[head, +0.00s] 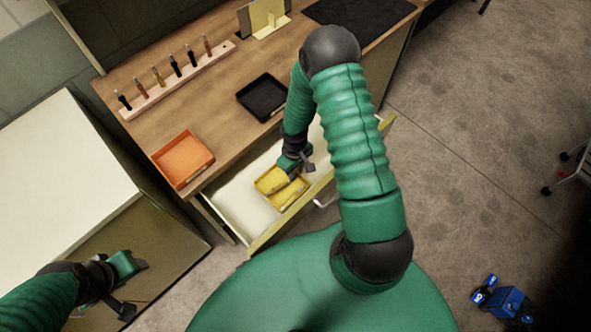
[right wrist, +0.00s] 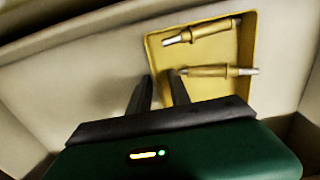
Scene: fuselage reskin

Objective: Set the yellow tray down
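The yellow tray (head: 268,187) is inside the pulled-out drawer (head: 234,208) and appears to lie on its pale floor. In the right wrist view the tray (right wrist: 200,55) holds two brass-coloured pins with silvery tips, one (right wrist: 203,31) near the far wall and one (right wrist: 215,71) closer. My right gripper (head: 304,168) is over the tray. In the right wrist view its fingers (right wrist: 161,77) are apart, one on each side of the tray's left wall, with a gap between them. My left gripper (head: 138,287) is at the lower left, apart from the tray, its fingers spread and empty.
An orange tray (head: 183,159) and a black tray (head: 262,97) lie on the wooden worktop (head: 215,115). A rack (head: 180,78) of several tools stands behind them. The drawer walls surround the yellow tray. A white-topped cabinet (head: 60,185) stands left. A blue object (head: 503,302) lies on the floor.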

